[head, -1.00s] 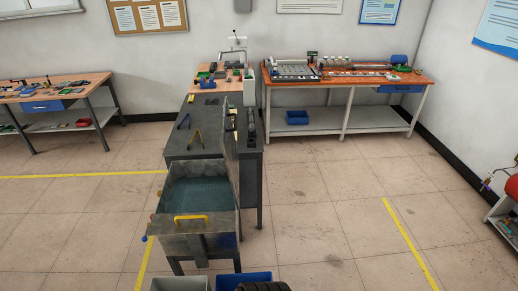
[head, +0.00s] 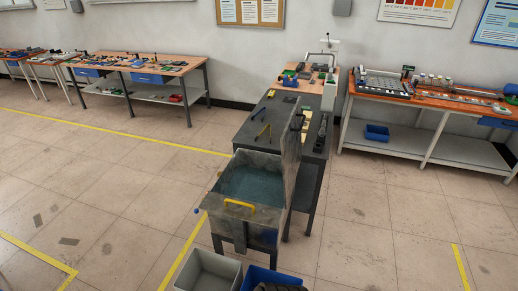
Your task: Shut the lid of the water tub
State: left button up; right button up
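The water tub (head: 232,212) is a grey metal box on legs in the lower middle of the head view, with water (head: 252,186) inside and a yellow handle (head: 240,204) on its front. Its lid (head: 292,158) stands upright along the tub's right side, seen nearly edge-on, so the tub is open.
A dark workbench (head: 262,132) with tools adjoins the tub's far end. A grey bin (head: 208,271) and a blue bin (head: 262,275) stand on the floor before the tub. Floor to the left and right of the tub is clear.

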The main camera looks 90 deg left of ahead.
aim_at(290, 139)
jog(key=u, duration=1)
jog(key=i, duration=0.35)
